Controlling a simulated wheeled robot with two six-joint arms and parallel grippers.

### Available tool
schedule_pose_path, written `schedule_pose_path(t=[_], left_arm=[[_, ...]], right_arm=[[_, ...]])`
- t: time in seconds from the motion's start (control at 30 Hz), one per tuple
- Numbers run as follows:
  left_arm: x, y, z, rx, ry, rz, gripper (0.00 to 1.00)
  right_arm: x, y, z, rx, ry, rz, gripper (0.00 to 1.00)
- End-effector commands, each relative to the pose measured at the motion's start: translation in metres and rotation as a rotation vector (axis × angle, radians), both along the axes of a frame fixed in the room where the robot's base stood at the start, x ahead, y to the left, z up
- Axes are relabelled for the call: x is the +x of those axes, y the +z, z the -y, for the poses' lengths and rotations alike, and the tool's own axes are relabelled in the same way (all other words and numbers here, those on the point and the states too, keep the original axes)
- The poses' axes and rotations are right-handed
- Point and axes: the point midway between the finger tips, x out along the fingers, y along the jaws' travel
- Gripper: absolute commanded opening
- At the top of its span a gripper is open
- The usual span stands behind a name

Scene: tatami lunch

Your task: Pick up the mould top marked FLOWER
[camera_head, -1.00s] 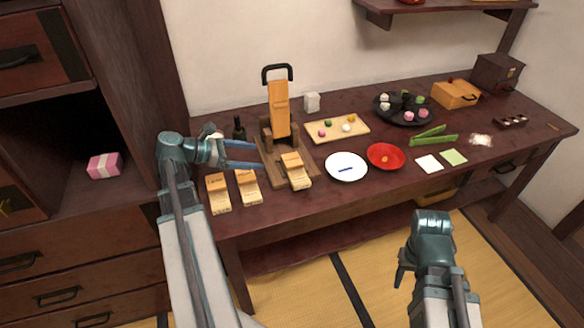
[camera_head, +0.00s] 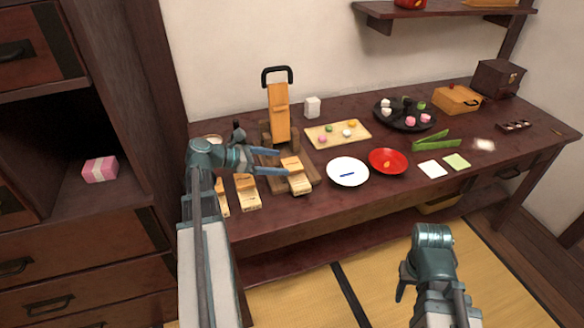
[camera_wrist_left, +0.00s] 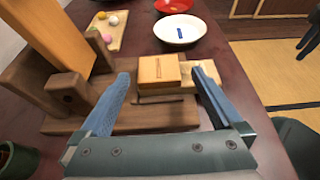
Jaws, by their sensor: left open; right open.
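A light wooden mould stands on the brown press base (camera_head: 272,184). Its square top (camera_head: 292,163) carries small writing that I cannot read in either view, so I cannot confirm FLOWER. In the left wrist view the mould top (camera_wrist_left: 158,68) sits ahead, between the two blue fingers. My left gripper (camera_head: 283,162) is open, with its fingertips beside the block and nothing held. Two more wooden moulds, one (camera_head: 247,193) and another (camera_head: 222,199) partly hidden by my arm, lie to the left. My right gripper (camera_head: 403,282) is open and empty, low in front of the table.
The press's upright orange lever (camera_head: 279,112) stands just behind the mould. A white plate (camera_head: 347,172) with a blue strip and a red dish (camera_head: 388,161) lie to the right. A board of sweets (camera_head: 338,134) and a black tray (camera_head: 404,124) are behind.

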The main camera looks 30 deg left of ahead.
Motion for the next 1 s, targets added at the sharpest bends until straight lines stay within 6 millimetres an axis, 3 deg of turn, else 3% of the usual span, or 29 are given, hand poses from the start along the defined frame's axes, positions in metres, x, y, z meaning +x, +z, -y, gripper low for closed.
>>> schedule_pose_path(t=[0.4,0.67,1.0], left_arm=[[0.034,-0.022,0.025,0.000,-0.002,0.000,1.00],[0.038,-0.021,0.028,0.000,0.000,0.000,1.00],[0.037,-0.021,0.028,0.000,0.000,0.000,0.41]], right_arm=[[0.000,-0.022,0.000,0.000,0.000,0.000,0.50],[0.000,-0.021,0.000,0.000,0.000,0.000,0.50],[0.000,-0.021,0.000,0.000,0.000,0.000,0.50]])
